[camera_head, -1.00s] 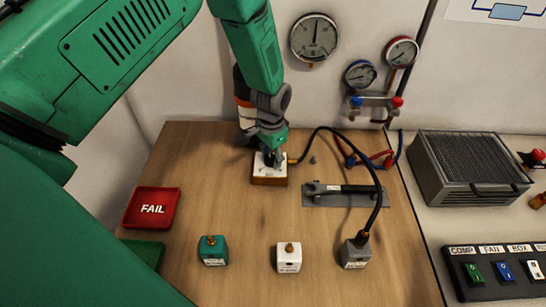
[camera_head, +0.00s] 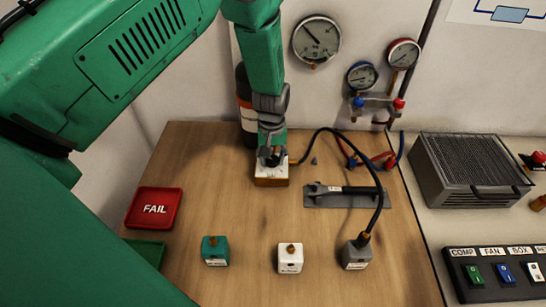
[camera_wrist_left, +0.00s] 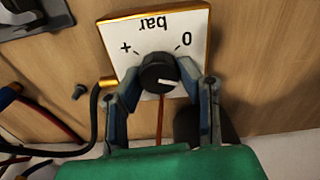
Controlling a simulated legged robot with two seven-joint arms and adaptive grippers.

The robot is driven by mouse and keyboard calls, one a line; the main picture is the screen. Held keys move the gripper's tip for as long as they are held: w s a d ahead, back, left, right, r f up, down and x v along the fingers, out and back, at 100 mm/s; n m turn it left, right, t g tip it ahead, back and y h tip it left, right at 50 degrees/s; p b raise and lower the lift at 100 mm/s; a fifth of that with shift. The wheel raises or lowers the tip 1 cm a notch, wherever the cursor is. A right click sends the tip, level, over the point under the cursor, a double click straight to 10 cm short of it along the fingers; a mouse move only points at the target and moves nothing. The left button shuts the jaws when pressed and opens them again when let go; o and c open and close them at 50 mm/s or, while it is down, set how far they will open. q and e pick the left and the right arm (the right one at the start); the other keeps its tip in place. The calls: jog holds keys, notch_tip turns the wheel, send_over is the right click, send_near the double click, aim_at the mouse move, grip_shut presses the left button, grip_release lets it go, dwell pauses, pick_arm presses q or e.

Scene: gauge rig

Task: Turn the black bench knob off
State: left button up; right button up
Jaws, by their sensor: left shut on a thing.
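My left gripper (camera_wrist_left: 162,82) is shut on the knob, one finger on each side, as the left wrist view shows. In the head view the left gripper (camera_head: 270,157) comes down from above onto the block and hides most of the knob. The white mark on the knob points toward the lower right in the left wrist view. The large gauge (camera_head: 317,41) on the wall has its needle pointing to the upper left. My right gripper is not in view.
A black hose (camera_head: 376,190) arcs from the block to a grey cube (camera_head: 356,255). A teal cube (camera_head: 215,251) and a white cube (camera_head: 290,258) stand in front. A red FAIL tray (camera_head: 154,208) lies at left. A metal plate with a handle (camera_head: 345,195) lies right of the block.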

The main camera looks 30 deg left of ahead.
aim_at(273, 158)
pick_arm(q)
jog(key=n, duration=0.6)
jog(key=shift+s+f+n, duration=0.1)
jog(key=shift+s+n, duration=0.15)
jog(key=shift+n, duration=0.05)
jog(key=n, duration=0.5)
jog(key=shift+s+d+p, duration=0.1)
jog(key=shift+p, duration=0.3)
jog(key=shift+n, duration=0.4)
jog(key=o, duration=1.1)
jog(key=shift+o, duration=0.2)
jog(key=shift+w, duration=0.2)
notch_tip(273, 158, up, 12)
jog(key=shift+w+f, duration=0.1)
